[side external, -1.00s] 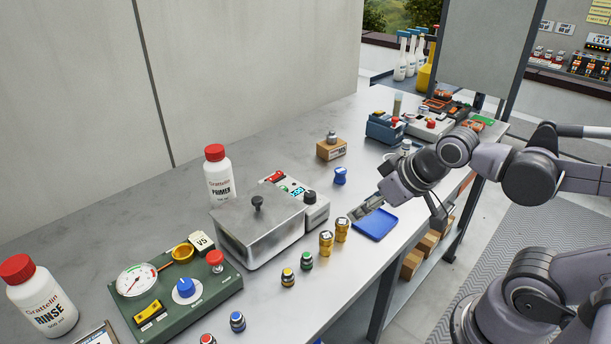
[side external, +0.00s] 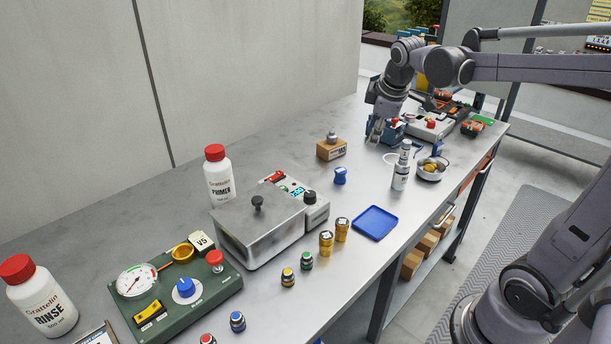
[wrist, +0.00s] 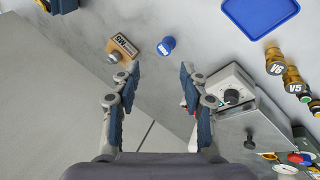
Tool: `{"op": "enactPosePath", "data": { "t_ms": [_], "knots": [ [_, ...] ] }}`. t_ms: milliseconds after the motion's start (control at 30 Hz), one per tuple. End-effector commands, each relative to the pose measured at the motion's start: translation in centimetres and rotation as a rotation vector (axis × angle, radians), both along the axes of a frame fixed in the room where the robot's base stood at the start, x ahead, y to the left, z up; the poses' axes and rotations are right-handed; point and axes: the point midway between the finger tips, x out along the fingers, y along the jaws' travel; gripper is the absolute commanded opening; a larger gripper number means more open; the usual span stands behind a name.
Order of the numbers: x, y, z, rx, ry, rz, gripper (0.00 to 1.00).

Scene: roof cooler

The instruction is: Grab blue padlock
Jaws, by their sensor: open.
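A small blue object with a pale label, seemingly the blue padlock (side external: 340,177), stands on the bench between a small cardboard box and the blue tray. In the wrist view the blue padlock (wrist: 166,46) appears just beyond the fingertips, roughly in line with the gap between them. My gripper (side external: 376,138) is farther back along the bench, above it, in front of a blue case. In the wrist view my gripper (wrist: 159,68) has its two fingers spread apart with nothing between them. It is apart from the padlock.
A metal lidded box (side external: 262,225), amber jars (side external: 326,243) and the blue tray (side external: 375,223) are nearer. A white bottle (side external: 401,170) and round pan (side external: 431,170) stand to the right. Bare bench surrounds the padlock.

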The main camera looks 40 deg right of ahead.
Motion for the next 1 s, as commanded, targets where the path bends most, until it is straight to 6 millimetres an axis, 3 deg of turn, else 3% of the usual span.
{"op": "enactPosePath", "data": {
  "t_ms": [33, 333, 533, 700, 833, 1000],
  "knots": [
    [0.8, -2.2, 0.1, -0.03, 0.036, 0.025, 0.44],
    [3.0, -14.8, -1.2, -0.177, 0.288, 0.251, 0.44],
    [2.2, -23.5, -3.6, -0.22, 0.463, 0.407, 0.44],
    [0.4, -29.8, -6.1, -0.222, 0.595, 0.534, 0.44],
    [-0.9, -32.8, -7.5, -0.216, 0.657, 0.605, 0.44],
    [-1.7, -34.4, -8.6, -0.209, 0.69, 0.645, 0.44]
  ]
}}
